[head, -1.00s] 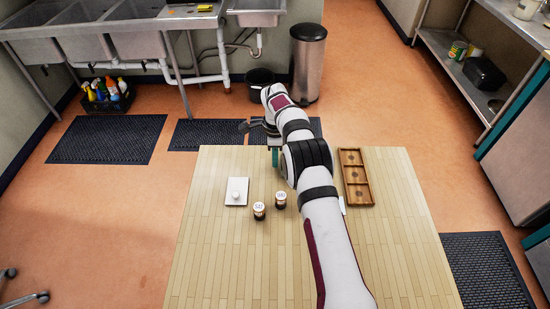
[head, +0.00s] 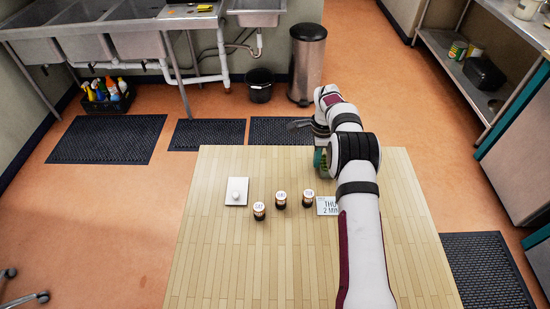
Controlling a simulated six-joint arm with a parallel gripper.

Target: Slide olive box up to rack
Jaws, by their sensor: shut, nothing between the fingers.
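My gripper (head: 321,161) is over the far part of the wooden table, its teal fingers pointing down beside my wrist. It is shut with nothing held; the fingertips are small and partly covered by my arm. I cannot make out an olive box; a greenish patch at the fingers is too small to tell from the fingers themselves. The rack, a wooden tray with three compartments in the earlier frame, is hidden now behind my arm.
Three dark jars with pale numbered lids (head: 258,211) (head: 280,199) (head: 308,198) stand mid-table. A white card (head: 327,206) reading "THU" lies right of them, near my arm. A white plate with a round knob (head: 237,198) is at left. The near-left table (head: 215,265) is clear.

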